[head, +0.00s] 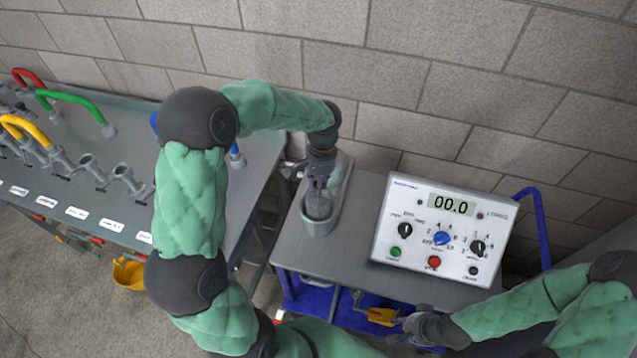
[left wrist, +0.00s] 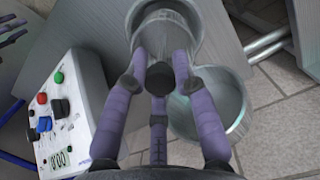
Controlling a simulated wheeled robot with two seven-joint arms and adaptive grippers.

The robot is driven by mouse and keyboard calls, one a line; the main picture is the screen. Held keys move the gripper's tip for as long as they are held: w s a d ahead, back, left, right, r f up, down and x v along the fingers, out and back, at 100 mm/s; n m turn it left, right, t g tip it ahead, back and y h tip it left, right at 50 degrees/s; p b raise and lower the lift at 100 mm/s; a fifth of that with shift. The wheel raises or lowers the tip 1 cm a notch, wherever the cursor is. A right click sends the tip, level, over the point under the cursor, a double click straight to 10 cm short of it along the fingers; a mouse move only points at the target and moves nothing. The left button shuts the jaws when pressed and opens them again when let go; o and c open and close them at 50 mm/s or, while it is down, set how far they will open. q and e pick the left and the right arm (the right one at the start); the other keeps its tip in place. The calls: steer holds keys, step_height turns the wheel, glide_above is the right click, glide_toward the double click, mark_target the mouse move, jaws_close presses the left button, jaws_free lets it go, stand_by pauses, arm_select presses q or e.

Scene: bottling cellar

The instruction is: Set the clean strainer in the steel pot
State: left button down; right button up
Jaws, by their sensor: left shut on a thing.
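My left gripper (head: 320,185) points down over the grey steel pot (head: 318,229) at the left part of the small table. It is shut on the strainer (head: 319,207), a grey cup-like piece that shows within the pot's rim. In the left wrist view the purple fingers (left wrist: 160,65) meet at the near side of the strainer (left wrist: 165,24), with the pot's rim around it. I cannot tell whether the strainer rests on the pot. My right gripper (head: 425,328) is low at the table's front edge, and its fingers are unclear.
A second round grey vessel (left wrist: 228,105) stands beside the pot, partly behind my gripper in the head view. A white control box (head: 440,228) reading 00.0 stands to the right. A bench (head: 85,170) with coloured hoses is at the left. The block wall is close behind.

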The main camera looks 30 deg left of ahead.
mark_target(318, 200)
arm_select(q)
steer(key=shift+f+b, duration=0.75)
steer(key=shift+f, duration=0.4)
steer(key=shift+f+b, duration=1.3)
steer(key=shift+f, duration=1.1)
steer(key=shift+f, duration=0.4)
steer(key=c, duration=0.9)
jaws_free()
steer(key=shift+r, duration=0.1)
steer(key=r, duration=0.4)
steer(key=w+r, duration=0.1)
steer(key=r, duration=0.6)
steer(key=shift+w+r, duration=0.25)
steer(key=shift+r, duration=0.15)
